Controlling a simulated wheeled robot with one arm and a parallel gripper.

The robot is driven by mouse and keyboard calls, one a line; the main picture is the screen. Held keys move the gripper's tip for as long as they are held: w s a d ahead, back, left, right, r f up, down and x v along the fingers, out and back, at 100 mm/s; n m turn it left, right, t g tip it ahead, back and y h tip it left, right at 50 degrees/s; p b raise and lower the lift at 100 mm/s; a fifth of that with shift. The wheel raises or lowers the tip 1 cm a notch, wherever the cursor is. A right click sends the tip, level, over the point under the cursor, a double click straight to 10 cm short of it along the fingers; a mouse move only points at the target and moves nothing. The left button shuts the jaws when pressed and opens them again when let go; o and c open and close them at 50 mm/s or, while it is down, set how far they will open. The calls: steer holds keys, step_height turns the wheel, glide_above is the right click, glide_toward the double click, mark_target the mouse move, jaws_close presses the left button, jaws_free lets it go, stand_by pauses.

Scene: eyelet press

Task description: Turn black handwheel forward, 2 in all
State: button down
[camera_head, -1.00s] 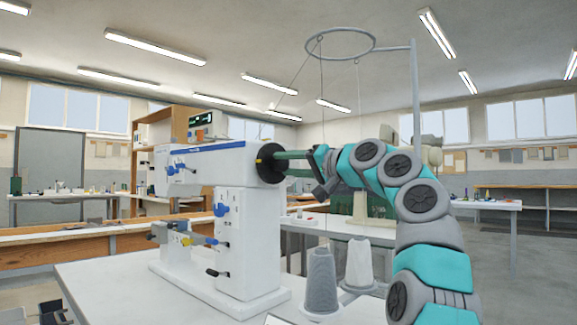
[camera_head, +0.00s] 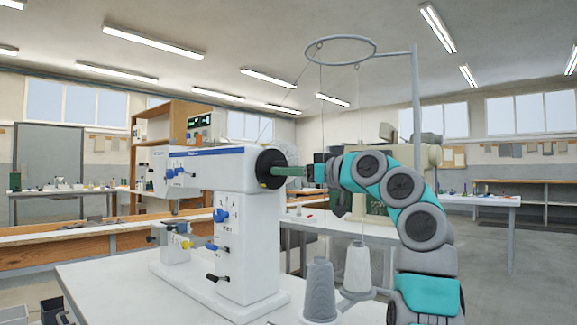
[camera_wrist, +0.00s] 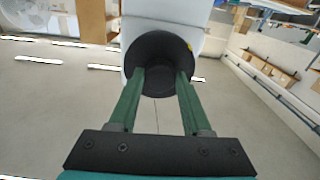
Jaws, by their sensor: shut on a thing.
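The black handwheel (camera_head: 267,168) sits on the right end of the white press head (camera_head: 215,170). It also shows in the wrist view (camera_wrist: 158,60) as a dark round knob with a small yellow mark at its upper right. My gripper (camera_head: 283,171) reaches it from the right. In the wrist view, the two green fingers of my gripper (camera_wrist: 158,78) lie on opposite sides of the knob and are shut on it. The finger tips partly cover the wheel's sides.
The press stands on a white table (camera_head: 110,285). A thread stand with a ring (camera_head: 341,48) and pole (camera_head: 415,110) rises behind. Blue knobs and levers (camera_head: 221,215) project from the press front.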

steer(key=shift+w+r+n+p, duration=0.1)
steer(key=shift+n+p, duration=1.1)
steer(key=shift+n, duration=1.8)
steer(key=shift+n, duration=0.3)
steer(key=shift+c, duration=1.8)
jaws_free()
steer(key=shift+d, duration=0.1)
steer(key=b+v, duration=0.1)
steer(key=v, duration=0.6)
steer(key=shift+d+b, duration=0.2)
steer(key=shift+b, duration=0.15)
